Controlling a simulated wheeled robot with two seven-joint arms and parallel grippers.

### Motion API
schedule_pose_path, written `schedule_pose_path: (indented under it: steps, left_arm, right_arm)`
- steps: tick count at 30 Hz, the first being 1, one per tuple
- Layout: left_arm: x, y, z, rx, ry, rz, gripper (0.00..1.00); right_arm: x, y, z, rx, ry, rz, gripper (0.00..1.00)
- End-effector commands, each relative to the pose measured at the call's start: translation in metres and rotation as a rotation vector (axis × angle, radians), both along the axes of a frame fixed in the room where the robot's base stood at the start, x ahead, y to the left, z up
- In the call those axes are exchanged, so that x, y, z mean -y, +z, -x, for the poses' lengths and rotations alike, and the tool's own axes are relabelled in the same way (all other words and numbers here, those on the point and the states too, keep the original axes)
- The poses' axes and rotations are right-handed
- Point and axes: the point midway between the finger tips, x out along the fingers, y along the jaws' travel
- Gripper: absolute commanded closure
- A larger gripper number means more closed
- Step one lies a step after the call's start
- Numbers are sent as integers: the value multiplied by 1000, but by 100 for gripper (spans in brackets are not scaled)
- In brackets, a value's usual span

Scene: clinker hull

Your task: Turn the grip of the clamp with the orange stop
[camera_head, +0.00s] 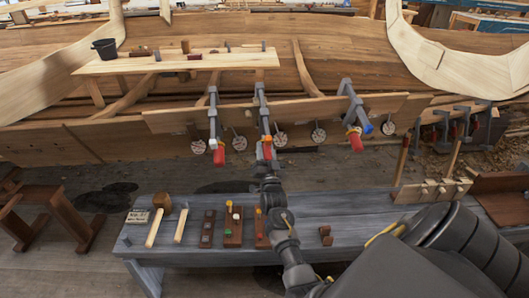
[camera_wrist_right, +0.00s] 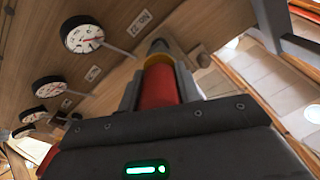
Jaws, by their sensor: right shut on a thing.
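Three grey clamps hang along the plank on the hull. The middle clamp (camera_head: 262,105) has an orange stop (camera_head: 266,138) low on its screw and a red grip (camera_head: 267,152) below. My right gripper (camera_head: 268,168) reaches up from below and is shut on this red grip, hiding its lower part. In the right wrist view the red grip (camera_wrist_right: 159,88) stands between the two fingers, with a yellow-orange band (camera_wrist_right: 157,61) above it. The left clamp (camera_head: 213,115) and right clamp (camera_head: 351,103) also have red grips. My left gripper is not in view.
Round dial gauges (camera_head: 319,134) sit along the hull below the plank (camera_head: 185,116), near the clamps. A grey workbench (camera_head: 345,238) below carries a mallet and several small blocks.

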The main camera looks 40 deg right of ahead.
Motion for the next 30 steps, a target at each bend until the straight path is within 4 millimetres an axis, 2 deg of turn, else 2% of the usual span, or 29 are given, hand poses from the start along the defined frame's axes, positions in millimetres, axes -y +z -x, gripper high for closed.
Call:
schedule_pose_path:
  steps: [13,30]
  left_arm:
    - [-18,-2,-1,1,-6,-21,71]
    - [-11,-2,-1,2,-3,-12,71]
  right_arm:
    - [0,2,-1,120,93,-191,89]
    - [0,3,-1,142,110,-226,89]
